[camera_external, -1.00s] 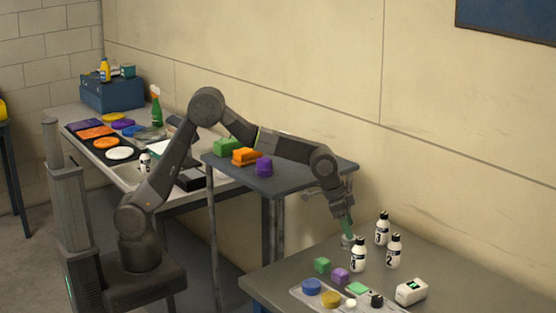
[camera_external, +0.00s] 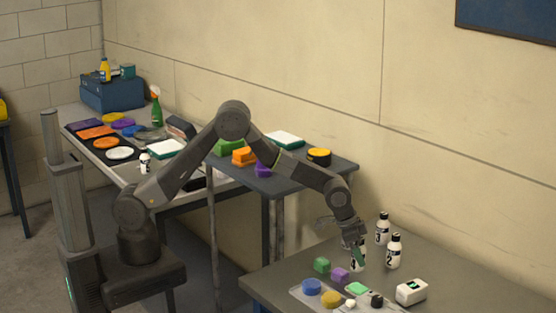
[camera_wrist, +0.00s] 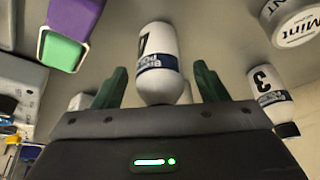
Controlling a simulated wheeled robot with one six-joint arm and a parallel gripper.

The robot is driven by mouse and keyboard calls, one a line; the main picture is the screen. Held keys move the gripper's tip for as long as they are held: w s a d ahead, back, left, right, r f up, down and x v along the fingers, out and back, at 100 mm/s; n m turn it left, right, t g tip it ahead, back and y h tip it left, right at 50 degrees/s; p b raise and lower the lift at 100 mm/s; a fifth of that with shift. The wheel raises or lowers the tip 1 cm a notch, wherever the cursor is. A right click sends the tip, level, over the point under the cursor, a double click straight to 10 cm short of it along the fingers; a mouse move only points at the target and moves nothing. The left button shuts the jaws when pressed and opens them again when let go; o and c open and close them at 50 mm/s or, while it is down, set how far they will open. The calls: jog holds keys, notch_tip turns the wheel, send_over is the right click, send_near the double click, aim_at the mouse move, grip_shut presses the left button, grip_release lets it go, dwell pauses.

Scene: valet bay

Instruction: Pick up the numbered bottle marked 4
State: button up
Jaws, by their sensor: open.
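The white bottle marked 4 (camera_wrist: 157,62) stands between the two green fingers of my gripper (camera_wrist: 161,84) in the wrist view. The fingers are apart, with a gap visible on each side of it. The bottle marked 3 (camera_external: 382,230) and the bottle marked 2 (camera_external: 394,252) stand just to the right. Bottle 3 also shows at the right of the wrist view (camera_wrist: 269,88).
A round container labelled Mint (camera_wrist: 296,22) is near the bottles. A green block (camera_external: 322,265) and a purple block (camera_external: 340,275) lie to the left. A tray (camera_external: 299,293) with coloured pieces and a white device (camera_external: 411,291) are in front. The table's right side is clear.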

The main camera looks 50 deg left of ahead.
jog(key=shift+c, duration=0.3)
jog(key=c, duration=1.1)
jog(key=shift+r, duration=0.1)
